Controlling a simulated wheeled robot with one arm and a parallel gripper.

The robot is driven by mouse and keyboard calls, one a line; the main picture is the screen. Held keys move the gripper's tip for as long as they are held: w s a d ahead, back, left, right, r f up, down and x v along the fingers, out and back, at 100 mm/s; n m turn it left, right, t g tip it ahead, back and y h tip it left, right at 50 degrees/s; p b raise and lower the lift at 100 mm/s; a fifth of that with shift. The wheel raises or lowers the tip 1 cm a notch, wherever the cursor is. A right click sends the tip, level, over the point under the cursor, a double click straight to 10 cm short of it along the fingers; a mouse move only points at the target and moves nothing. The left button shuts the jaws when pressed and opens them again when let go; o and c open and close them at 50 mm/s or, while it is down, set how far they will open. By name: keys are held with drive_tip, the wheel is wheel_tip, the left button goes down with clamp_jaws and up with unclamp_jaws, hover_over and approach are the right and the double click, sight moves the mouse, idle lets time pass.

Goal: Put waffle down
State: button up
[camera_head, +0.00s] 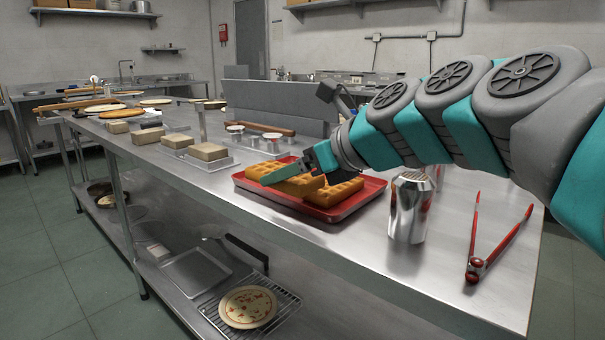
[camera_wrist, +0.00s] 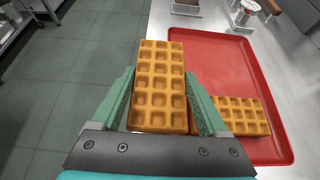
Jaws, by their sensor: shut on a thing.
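My gripper (camera_head: 284,174) is shut on a golden-brown waffle (camera_head: 302,186). In the wrist view, the green fingers of the gripper (camera_wrist: 159,76) press on its two long sides, and the held waffle (camera_wrist: 160,95) points straight away from me. It overlaps the left edge of the red tray (camera_head: 345,208); I cannot tell whether it touches the tray. A second waffle (camera_head: 343,192) lies in the tray to the right of the held one. This waffle also shows in the wrist view (camera_wrist: 240,116), partly hidden by a finger. Most of the tray's far part (camera_wrist: 215,55) is bare.
A shiny can (camera_head: 408,210) stands right of the tray, and red-handled tongs (camera_head: 478,262) lie beyond it. Several pale blocks (camera_head: 208,152) sit left of the tray. Pans and a pizza (camera_head: 247,307) are on the lower shelf. The steel table's front edge is close to the tray.

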drive_tip(key=w, duration=0.5)
drive_tip(key=w+f, duration=0.1)
drive_tip(key=w, duration=1)
drive_tip(key=shift+d+f, duration=0.1)
drive_tip(key=shift+f, duration=1.95)
drive_tip(key=o, duration=0.9)
drive_tip(key=shift+c, duration=0.2)
drive_tip(key=shift+s+d+r, duration=0.2)
drive_tip(key=shift+s+r, duration=0.05)
drive_tip(key=v, duration=1.1)
drive_tip(key=shift+s+d, duration=0.15)
